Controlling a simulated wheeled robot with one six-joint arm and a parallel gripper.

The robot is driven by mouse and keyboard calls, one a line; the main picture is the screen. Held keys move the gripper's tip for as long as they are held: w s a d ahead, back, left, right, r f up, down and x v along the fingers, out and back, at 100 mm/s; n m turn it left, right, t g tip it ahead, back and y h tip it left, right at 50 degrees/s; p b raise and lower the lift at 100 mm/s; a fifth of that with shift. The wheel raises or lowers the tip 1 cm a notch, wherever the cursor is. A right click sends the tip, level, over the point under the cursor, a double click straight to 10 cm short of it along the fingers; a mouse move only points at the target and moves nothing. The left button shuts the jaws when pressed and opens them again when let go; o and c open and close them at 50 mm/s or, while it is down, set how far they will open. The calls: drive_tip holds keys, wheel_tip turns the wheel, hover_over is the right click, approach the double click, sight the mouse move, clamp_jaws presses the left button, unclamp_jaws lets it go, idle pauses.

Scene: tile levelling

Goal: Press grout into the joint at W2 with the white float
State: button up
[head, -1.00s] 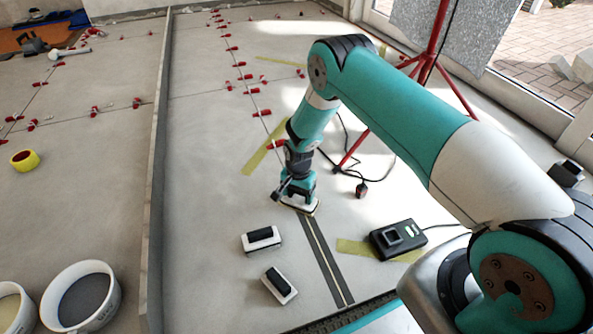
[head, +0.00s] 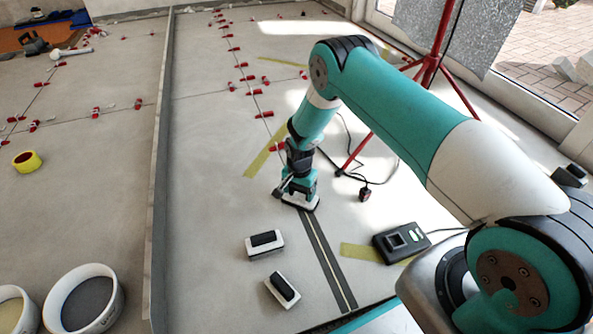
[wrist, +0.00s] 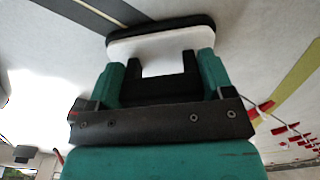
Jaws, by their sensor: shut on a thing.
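My gripper (head: 298,190) is shut on a white float (head: 300,203) with a dark sole. The wrist view shows the float's white body (wrist: 160,45) and black handle between the gripper's fingers (wrist: 160,85). The float is at the far end of a pale joint (head: 327,259) that runs between two dark strips; the strips also show at upper left in the wrist view (wrist: 100,14). I cannot tell whether the sole touches the floor. No W2 label is readable.
Two other white floats with black handles, one (head: 265,243) and another (head: 282,290), lie left of the joint. A black device (head: 401,243) with a cable lies right. Buckets (head: 83,300) stand at lower left, beyond a low grey divider (head: 158,190). A red tripod (head: 430,60) stands behind.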

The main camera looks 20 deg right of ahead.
wheel_tip(320, 180, up, 2)
drive_tip(key=shift+s+r+p, duration=0.1)
drive_tip(key=shift+r+p, duration=0.05)
drive_tip(key=shift+p, duration=0.2)
drive_tip(key=shift+r+p, duration=2.5)
drive_tip(key=shift+r, duration=0.35)
